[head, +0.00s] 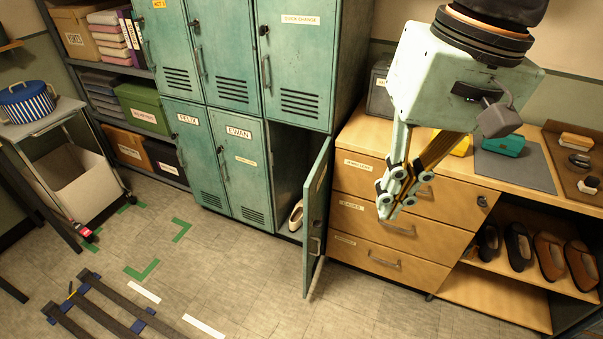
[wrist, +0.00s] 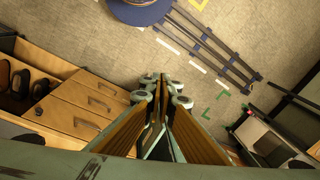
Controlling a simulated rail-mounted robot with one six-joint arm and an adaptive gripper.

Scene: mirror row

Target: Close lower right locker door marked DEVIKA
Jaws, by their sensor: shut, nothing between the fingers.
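The lower right locker door (head: 316,222) is green and stands wide open, swung out toward the room and seen nearly edge-on. Its marking cannot be read from here. Behind it the locker's dark inside (head: 288,170) shows, with a pale shoe (head: 296,215) at the bottom. My gripper (head: 386,210) is shut and empty, pointing down in front of the wooden drawers, to the right of the open door and apart from it. In the wrist view my gripper (wrist: 162,78) shows shut fingers above the floor; I cannot make out the door there.
A wooden drawer unit (head: 400,238) stands close to the right of the open door, with shoes on shelves further right. Closed lockers marked FELIX and EWAN (head: 240,180) are to the left. The floor (head: 245,270) in front is mostly clear; a dark slatted bench (head: 110,318) is at front left.

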